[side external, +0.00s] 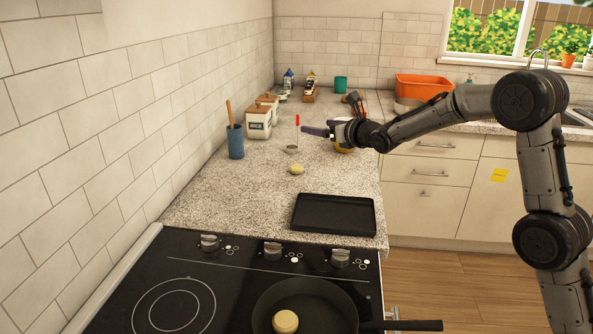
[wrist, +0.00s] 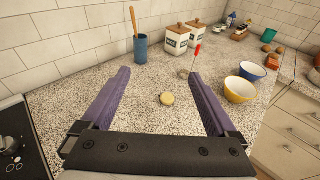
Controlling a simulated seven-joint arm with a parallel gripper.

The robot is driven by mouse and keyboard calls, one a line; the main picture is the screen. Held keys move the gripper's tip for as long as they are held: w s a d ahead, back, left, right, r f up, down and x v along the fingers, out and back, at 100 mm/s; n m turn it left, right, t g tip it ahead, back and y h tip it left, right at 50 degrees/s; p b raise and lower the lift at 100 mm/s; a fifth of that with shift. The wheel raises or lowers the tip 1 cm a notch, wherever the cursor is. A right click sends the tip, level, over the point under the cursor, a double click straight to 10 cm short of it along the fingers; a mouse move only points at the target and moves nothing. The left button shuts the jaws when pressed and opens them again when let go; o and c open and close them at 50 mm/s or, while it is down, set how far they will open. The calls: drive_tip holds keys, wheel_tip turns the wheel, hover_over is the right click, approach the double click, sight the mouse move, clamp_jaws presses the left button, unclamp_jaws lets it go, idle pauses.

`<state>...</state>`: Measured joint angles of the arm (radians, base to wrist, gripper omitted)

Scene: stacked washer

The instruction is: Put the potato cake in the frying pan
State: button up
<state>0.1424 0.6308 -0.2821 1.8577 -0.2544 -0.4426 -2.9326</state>
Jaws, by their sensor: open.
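A pale round potato cake (side external: 297,169) lies on the granite counter, and it shows between my fingers in the wrist view (wrist: 167,98), some way beyond them. The black frying pan (side external: 338,303) sits on the stove at the bottom of the side view, its handle pointing right. A similar round cake (side external: 285,321) lies in the pan. My gripper (side external: 306,131) is above the counter, up and slightly right of the counter cake in the side view. Its purple fingers are wide apart in the wrist view (wrist: 160,78), with nothing between them.
A black tray (side external: 333,214) lies between the counter cake and the stove. A ladle with a red handle (side external: 297,122), a blue utensil cup (side external: 236,142) and canisters (side external: 258,122) stand farther back. Yellow (wrist: 239,90) and blue (wrist: 251,71) bowls sit right of the cake in the wrist view.

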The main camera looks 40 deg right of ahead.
drive_tip(key=g, duration=0.2)
approach(300, 169)
drive_tip(key=w, duration=0.1)
drive_tip(key=w+f, duration=0.1)
drive_tip(key=w, duration=0.1)
drive_tip(key=shift+w+a+m, duration=0.25)
drive_tip(key=shift+m, duration=0.05)
drive_tip(key=shift+d+x, duration=0.1)
drive_tip(key=shift+x, duration=0.8)
drive_tip(key=shift+d+x, duration=0.15)
drive_tip(key=shift+x, duration=1.8)
drive_tip(key=shift+f, duration=0.15)
clamp_jaws()
